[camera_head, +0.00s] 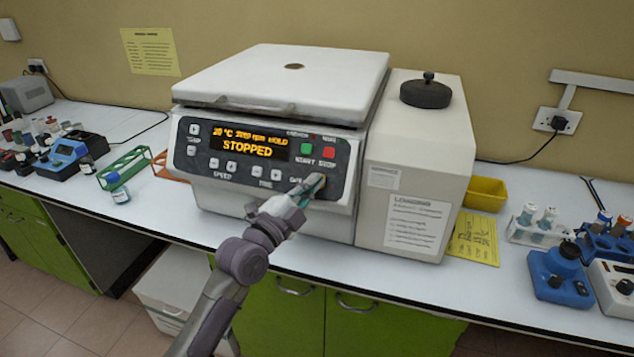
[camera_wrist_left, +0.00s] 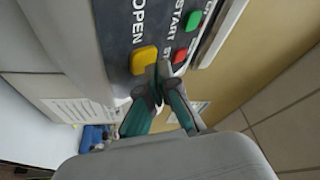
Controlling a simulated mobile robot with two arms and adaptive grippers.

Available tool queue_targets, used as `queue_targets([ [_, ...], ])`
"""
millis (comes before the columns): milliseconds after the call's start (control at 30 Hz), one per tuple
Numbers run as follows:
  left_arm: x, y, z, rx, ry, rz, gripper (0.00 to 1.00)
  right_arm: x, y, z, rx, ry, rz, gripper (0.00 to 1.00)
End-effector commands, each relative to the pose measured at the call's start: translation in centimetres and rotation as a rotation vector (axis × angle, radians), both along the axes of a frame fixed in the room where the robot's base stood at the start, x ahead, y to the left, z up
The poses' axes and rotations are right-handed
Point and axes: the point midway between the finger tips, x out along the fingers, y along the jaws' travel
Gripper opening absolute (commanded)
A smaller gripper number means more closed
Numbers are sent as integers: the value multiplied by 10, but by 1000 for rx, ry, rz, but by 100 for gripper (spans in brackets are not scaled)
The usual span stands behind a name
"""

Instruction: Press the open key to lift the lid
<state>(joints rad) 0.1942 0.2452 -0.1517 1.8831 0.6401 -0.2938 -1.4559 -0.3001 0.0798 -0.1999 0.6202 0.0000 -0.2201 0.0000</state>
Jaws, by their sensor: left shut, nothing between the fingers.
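The white centrifuge (camera_head: 215,185) stands on the bench, its lid (camera_head: 270,85) lying flat across the top. Its dark front panel (camera_head: 200,165) has a display (camera_head: 240,140) reading STOPPED. My left gripper (camera_head: 316,182) is at the lower right of this panel, fingers shut and empty, and covers the open key in the head view. In the left wrist view the yellow open key (camera_wrist_left: 143,60) shows beside the word OPEN. The shut fingertips (camera_wrist_left: 158,70) are at the key's edge; I cannot tell whether they touch it. My right gripper is out of view.
The green start key (camera_head: 306,149) and red stop key (camera_head: 328,153) sit just above my left gripper. A white housing with a black-knobbed cap (camera_head: 426,93) adjoins on the right. Racks and bottles (camera_head: 122,195) stand left. A yellow bin (camera_head: 485,193) stands right.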

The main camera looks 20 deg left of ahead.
Motion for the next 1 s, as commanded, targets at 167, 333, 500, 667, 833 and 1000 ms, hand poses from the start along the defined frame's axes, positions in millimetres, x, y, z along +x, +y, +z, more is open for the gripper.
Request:
queue_targets([
  [167, 0, 0, 0, 1, 0, 0, 0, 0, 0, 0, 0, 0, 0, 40],
  [333, 0, 0, 0, 0, 0, 0, 0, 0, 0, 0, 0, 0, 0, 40],
  [500, 2, 0, -1, 0, 0, 0, 0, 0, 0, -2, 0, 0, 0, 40],
  [667, 3, 0, -3, 0, 1, 0, 0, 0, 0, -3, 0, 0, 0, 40],
  [833, 5, 0, -4, 0, 1, 0, 0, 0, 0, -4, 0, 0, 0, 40],
  [1000, 7, 0, -5, 0, 1, 0, 0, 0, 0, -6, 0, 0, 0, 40],
])
